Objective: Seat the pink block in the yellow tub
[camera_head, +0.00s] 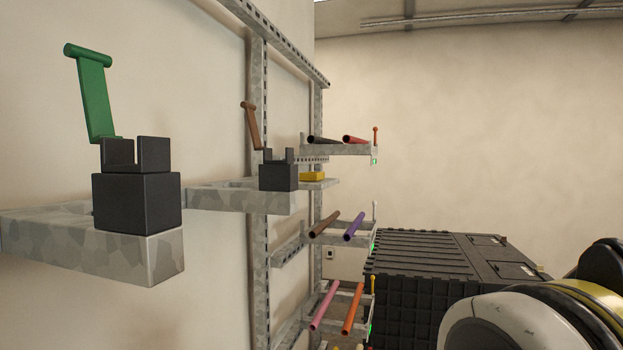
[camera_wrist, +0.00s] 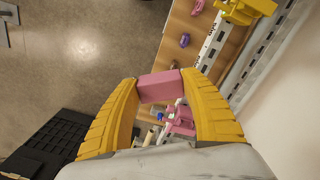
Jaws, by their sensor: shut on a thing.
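In the wrist view my gripper (camera_wrist: 161,86) is shut on a pink block (camera_wrist: 160,88), held between the tips of its two yellow fingers. The block is in the air. A yellow object (camera_wrist: 246,10) shows at the top right of the wrist view, cut by the frame edge and apart from the block. In the head view a small yellow box-like thing (camera_head: 312,177) sits on a grey shelf; I cannot tell which of these is the tub. My gripper and the pink block do not show in the head view.
A pink fixture (camera_wrist: 181,122) is seen below the fingers. Black holders (camera_head: 137,200) with a green handle (camera_head: 93,95) stand on wall shelves. Coloured tubes (camera_head: 354,226) lie on racks. A big black crate (camera_head: 425,258) is at right. Open floor (camera_wrist: 75,50) shows at left.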

